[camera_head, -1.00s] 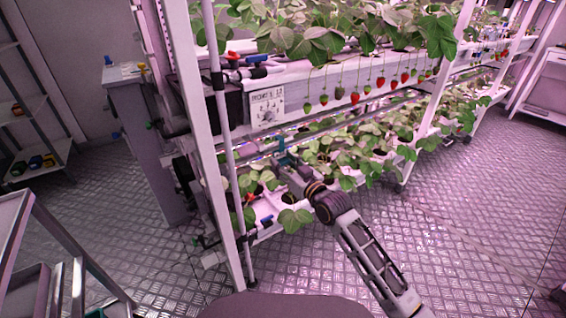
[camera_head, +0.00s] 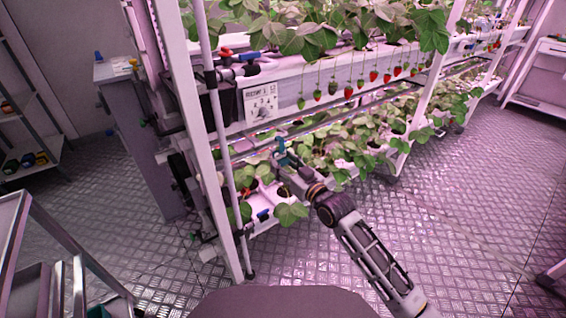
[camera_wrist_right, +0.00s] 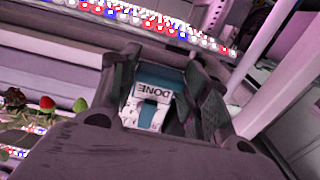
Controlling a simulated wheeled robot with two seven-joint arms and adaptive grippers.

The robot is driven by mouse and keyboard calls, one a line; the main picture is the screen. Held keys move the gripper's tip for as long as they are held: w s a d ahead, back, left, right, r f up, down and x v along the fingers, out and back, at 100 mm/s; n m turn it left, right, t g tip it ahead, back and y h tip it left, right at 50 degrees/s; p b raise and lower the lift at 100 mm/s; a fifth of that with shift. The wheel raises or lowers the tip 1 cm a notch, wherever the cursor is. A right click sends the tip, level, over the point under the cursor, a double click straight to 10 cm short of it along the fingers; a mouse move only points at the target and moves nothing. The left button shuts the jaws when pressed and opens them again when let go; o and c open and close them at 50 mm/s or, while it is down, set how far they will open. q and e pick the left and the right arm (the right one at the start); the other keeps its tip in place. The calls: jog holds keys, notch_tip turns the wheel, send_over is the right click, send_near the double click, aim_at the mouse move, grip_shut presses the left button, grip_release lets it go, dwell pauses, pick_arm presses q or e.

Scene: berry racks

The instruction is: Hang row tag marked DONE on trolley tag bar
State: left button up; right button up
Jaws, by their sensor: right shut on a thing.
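The row tag (camera_wrist_right: 153,93) is a small white and teal piece with DONE printed on it, upside down in the right wrist view. My right gripper (camera_wrist_right: 158,100) is shut on it, with the tag between its dark fingers. In the head view the gripper (camera_head: 289,170) is in front of the lower level of the berry rack, and a teal bit of the tag (camera_head: 281,147) shows at its tip. A grey metal frame with shelves, which looks like the trolley (camera_head: 70,238), stands at the lower left. I cannot make out its tag bar. My left gripper is not in view.
The berry rack (camera_head: 190,120) with plants and hanging strawberries fills the middle, with a white sign (camera_head: 261,101) on its end. A grey cabinet (camera_head: 143,150) stands behind it. The metal floor (camera_head: 460,220) is open at the right.

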jog(key=shift+p+v, duration=0.6)
jog(key=shift+v, duration=0.45)
jog(key=shift+s+r, duration=0.1)
dwell(0.3)
